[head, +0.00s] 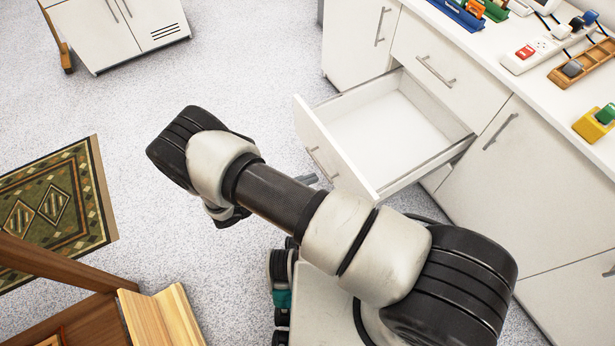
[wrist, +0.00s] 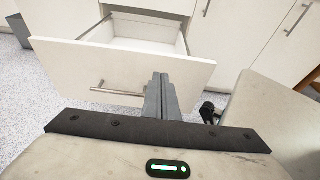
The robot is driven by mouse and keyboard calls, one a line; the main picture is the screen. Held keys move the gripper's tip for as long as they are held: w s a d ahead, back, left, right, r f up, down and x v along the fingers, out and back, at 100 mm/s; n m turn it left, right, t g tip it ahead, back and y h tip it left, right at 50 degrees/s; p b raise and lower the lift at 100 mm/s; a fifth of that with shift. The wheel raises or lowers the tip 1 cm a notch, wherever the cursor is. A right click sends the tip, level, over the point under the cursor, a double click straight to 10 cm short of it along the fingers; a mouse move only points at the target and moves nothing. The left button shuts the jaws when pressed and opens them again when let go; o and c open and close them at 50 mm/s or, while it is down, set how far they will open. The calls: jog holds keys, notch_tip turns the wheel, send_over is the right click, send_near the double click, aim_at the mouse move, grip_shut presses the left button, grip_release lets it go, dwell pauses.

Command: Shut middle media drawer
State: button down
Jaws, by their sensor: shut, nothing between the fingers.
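The open media drawer (head: 395,130) is white and empty, pulled well out of the cabinet below a shut drawer front (head: 445,62). Its front panel (head: 325,150) carries a metal bar handle (head: 322,165). In the wrist view the drawer front (wrist: 130,68) faces me, with its handle (wrist: 115,91) left of my gripper (wrist: 163,80). My gripper's fingers are together and empty, in front of the panel's right half. I cannot tell whether they touch it. In the head view the gripper (head: 308,180) is mostly hidden behind my arm; a grey fingertip shows near the panel.
The white counter (head: 490,60) above holds a power strip (head: 535,50), a wooden tray (head: 585,62) and a yellow-green item (head: 592,124). A wooden piece of furniture (head: 160,315) stands at lower left, near a patterned rug (head: 60,210). Speckled floor (head: 240,60) is clear left of the drawer.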

aim_at(347, 164)
jog(key=x, duration=0.7)
jog(key=r+b+x, duration=0.1)
jog(key=x, duration=0.2)
jog(key=shift+w+d+f, duration=0.1)
jog(key=shift+w+d, duration=0.1)
jog(key=shift+d, duration=0.1)
jog(key=shift+d, duration=0.15)
